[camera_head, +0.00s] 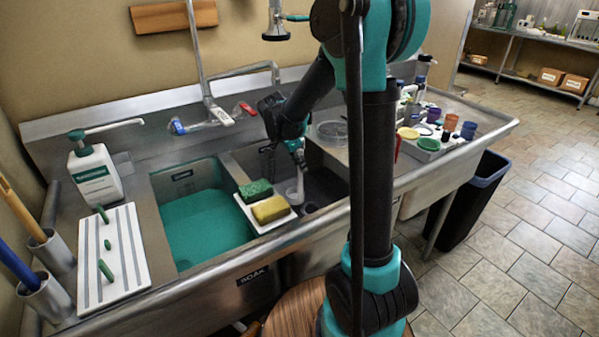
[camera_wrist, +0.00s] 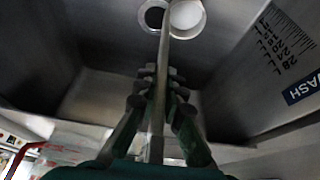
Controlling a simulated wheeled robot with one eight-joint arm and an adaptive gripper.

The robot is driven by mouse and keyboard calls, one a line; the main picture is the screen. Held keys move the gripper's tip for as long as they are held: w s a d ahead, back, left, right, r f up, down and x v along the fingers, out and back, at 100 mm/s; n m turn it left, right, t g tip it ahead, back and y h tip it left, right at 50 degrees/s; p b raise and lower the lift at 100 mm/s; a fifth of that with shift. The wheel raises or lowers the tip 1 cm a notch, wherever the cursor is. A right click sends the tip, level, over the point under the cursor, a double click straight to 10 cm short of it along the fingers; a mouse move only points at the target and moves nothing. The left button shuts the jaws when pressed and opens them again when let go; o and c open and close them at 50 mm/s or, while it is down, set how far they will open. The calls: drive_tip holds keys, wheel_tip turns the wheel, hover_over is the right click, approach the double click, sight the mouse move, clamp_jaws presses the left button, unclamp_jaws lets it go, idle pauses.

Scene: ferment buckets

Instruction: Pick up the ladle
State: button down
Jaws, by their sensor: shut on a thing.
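The ladle's long thin grey handle (camera_wrist: 161,85) runs up the middle of the wrist view, between my gripper's fingers. My gripper (camera_wrist: 160,88) is shut on the handle. The handle's far end reaches a pale round shape (camera_wrist: 187,16) beside a dark round opening (camera_wrist: 154,17) on the basin floor; I cannot tell for certain whether the pale shape is the ladle's bowl. In the head view my gripper (camera_head: 297,152) points down into the right-hand sink basin, above a pale upright piece (camera_head: 296,190).
A white tray (camera_head: 262,223) with a green sponge (camera_head: 256,189) and a yellow sponge (camera_head: 271,209) sits at the basins' front divider. The left basin holds green liquid (camera_head: 207,228). The basin wall bears a WASH label (camera_wrist: 303,88). A faucet (camera_head: 215,110) stands behind.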

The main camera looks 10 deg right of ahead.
drive_tip(key=s+d+r, duration=0.1)
drive_tip(key=s+d, duration=0.2)
drive_tip(key=s, duration=0.6)
drive_tip(key=s+d+r, duration=0.2)
drive_tip(key=s+d, duration=0.2)
drive_tip(key=s, duration=0.4)
drive_tip(key=shift+s+d+r, duration=0.2)
drive_tip(key=shift+s+r, duration=0.1)
drive_tip(key=shift+s, duration=0.1)
